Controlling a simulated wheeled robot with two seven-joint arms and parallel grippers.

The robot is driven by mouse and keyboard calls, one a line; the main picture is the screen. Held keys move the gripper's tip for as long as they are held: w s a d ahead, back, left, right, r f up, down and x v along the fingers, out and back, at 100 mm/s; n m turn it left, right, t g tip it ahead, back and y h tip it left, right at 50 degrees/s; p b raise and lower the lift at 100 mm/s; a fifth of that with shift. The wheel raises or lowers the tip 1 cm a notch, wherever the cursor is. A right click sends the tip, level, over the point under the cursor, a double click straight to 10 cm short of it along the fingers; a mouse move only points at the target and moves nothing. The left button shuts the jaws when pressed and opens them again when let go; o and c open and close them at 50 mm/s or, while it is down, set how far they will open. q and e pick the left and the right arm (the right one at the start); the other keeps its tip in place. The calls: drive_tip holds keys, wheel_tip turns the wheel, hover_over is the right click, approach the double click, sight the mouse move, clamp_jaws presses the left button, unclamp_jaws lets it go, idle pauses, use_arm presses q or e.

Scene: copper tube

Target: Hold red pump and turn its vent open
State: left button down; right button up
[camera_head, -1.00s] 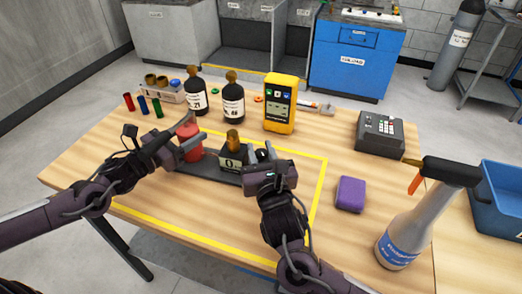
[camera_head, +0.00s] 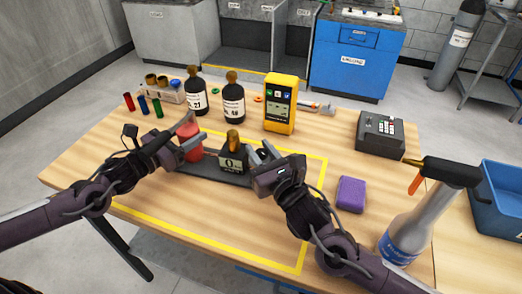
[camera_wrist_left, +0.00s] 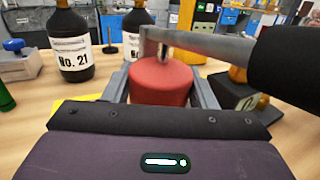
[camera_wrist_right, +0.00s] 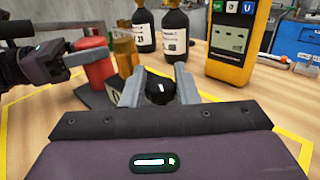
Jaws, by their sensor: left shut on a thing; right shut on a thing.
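The red pump part (camera_head: 190,143) is an upright red cylinder on a dark base (camera_head: 212,172). My left gripper (camera_head: 183,145) is shut on it, with one finger on each side of the red body in the left wrist view (camera_wrist_left: 161,88). A black round knob with a white mark, apparently the vent (camera_wrist_right: 160,91), sits between the fingers of my right gripper (camera_wrist_right: 160,88), which is shut on it. In the head view my right gripper (camera_head: 261,155) is at the right end of the base and mostly hides the knob. How far the knob is turned is unclear.
A brass-topped block marked 0 (camera_head: 233,156) stands between my grippers. Two dark bottles (camera_head: 233,103) and a yellow meter (camera_head: 280,103) stand behind. A purple block (camera_head: 350,194) and a spray bottle (camera_head: 406,232) are at the right. The front of the table is clear.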

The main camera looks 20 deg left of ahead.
drive_tip(key=o, duration=0.9)
drive_tip(key=shift+o, duration=0.2)
drive_tip(key=v, duration=1.2)
